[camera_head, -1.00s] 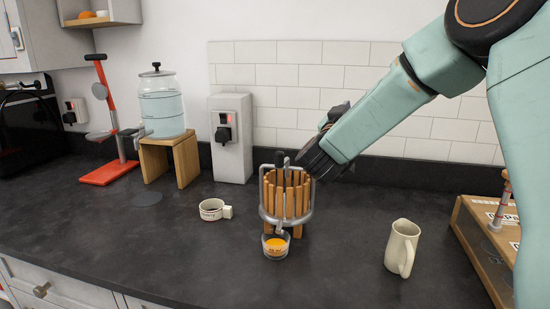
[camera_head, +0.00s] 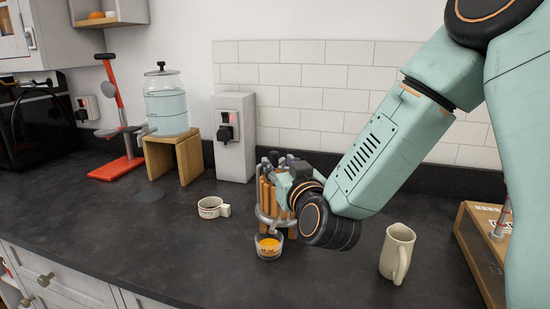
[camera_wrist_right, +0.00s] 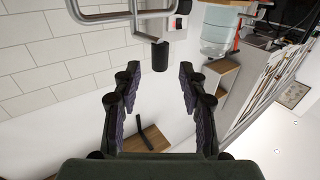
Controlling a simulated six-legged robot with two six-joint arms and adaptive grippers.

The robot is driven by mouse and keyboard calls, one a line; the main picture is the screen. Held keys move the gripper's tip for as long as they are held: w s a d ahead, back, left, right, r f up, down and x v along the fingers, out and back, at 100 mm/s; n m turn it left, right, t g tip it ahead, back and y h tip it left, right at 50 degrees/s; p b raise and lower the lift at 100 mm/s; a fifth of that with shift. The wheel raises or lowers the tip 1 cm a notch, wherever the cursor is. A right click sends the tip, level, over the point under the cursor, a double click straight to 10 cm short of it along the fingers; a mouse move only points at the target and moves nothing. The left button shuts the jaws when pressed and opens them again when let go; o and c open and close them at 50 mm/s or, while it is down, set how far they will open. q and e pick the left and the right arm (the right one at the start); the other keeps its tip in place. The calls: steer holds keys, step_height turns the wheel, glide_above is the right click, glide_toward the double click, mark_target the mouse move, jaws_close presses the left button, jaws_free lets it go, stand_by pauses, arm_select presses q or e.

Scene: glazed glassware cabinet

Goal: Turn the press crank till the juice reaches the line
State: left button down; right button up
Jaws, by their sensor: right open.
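The press (camera_head: 263,196) has wooden slats in a grey metal ring and frame. It stands mid-counter, its right side hidden by my right arm. A small clear glass (camera_head: 268,252) with orange juice stands at its front foot; its line is too small to read against the juice level. My right gripper (camera_head: 277,161) is at the top of the press. In the right wrist view its fingers (camera_wrist_right: 159,72) are open, and the black crank handle (camera_wrist_right: 160,56) on its grey arm shows between and just beyond the fingertips. I cannot tell whether they touch. My left gripper is out of view.
A cream jug (camera_head: 396,252) stands right of the press, near my arm. Behind are a grey socket box (camera_head: 233,140) and a glass dispenser (camera_head: 166,108) on a wooden stand.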

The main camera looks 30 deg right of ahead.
mark_target(275, 159)
steer(key=x, duration=0.4)
steer(key=shift+w+d+f, duration=0.1)
steer(key=shift+w+f, duration=0.1)
steer(key=shift+f, duration=0.05)
steer(key=shift+w+a+r, duration=0.2)
steer(key=shift+w, duration=0.05)
steer(key=shift+d+f, duration=0.1)
steer(key=shift+d, duration=0.3)
steer(key=shift+w, duration=0.1)
steer(key=shift+c, duration=0.6)
steer(key=shift+a, duration=0.25)
steer(key=c, duration=0.3)
jaws_close()
